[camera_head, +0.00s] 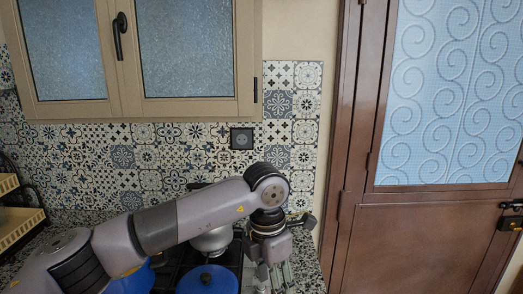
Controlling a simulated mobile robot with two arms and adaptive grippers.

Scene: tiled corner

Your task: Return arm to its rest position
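My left arm comes in from the lower left and reaches across the stove to the right. Its gripper (277,280) hangs down at the bottom of the view, right of a blue lidded pot (207,282). The fingers run close to the lower edge, and I cannot tell whether they are open or shut. No held thing shows between them. My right arm and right gripper are not in view.
A silvery pot (213,240) sits behind my arm on the dark stove (175,274), partly hidden. A yellow rack (18,225) stands far left. A patterned tile wall (150,160) closes the back. A brown door (415,240) with blue glass stands right.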

